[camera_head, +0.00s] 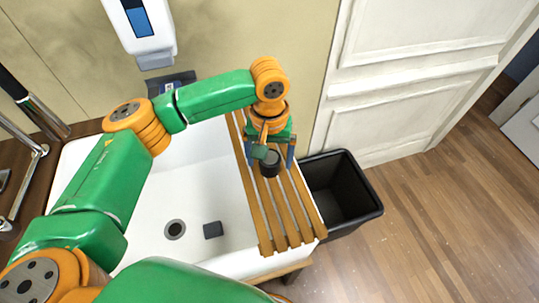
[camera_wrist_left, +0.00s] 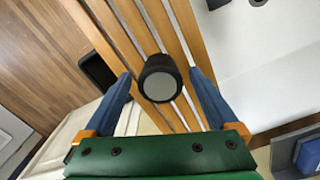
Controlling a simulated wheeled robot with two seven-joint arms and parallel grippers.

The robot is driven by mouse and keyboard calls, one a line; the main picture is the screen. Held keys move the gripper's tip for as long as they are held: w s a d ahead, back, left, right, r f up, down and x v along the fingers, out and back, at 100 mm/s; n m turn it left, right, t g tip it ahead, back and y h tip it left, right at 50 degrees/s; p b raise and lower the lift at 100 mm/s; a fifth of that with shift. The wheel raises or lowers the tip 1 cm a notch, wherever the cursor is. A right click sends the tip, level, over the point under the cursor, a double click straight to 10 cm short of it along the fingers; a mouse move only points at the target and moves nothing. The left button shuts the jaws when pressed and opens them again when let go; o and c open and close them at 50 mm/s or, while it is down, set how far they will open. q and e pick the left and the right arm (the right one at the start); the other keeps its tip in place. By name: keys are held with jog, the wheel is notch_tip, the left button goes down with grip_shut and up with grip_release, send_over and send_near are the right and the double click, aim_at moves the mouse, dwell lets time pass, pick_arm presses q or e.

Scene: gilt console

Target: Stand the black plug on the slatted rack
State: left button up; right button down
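The black plug (camera_wrist_left: 160,80), a short dark cylinder with a grey end face, stands on the slatted rack (camera_wrist_left: 195,35), as far as I can tell. In the head view the plug (camera_head: 270,166) is partly hidden by my left gripper (camera_head: 270,157). The wooden rack (camera_head: 306,213) lies along the right side of the white sink. My left gripper is open, pointing down, with its blue fingers on either side of the plug. In the left wrist view gaps show between the plug and both fingers. My right gripper is not in view.
The white sink (camera_head: 215,185) holds a dark block (camera_head: 213,230) beside the drain (camera_head: 175,229). A black bin (camera_head: 345,190) stands right of the rack. A white dispenser (camera_head: 144,25) hangs on the wall, and a panelled door (camera_head: 420,75) stands behind the bin. The rack's near end is bare.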

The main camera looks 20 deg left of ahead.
aim_at(269, 160)
pick_arm(q)
notch_tip(269, 160, up, 12)
jog(key=shift+r+b, duration=0.15)
jog(key=shift+b, duration=0.15)
jog(key=shift+s, duration=0.1)
dwell(0.5)
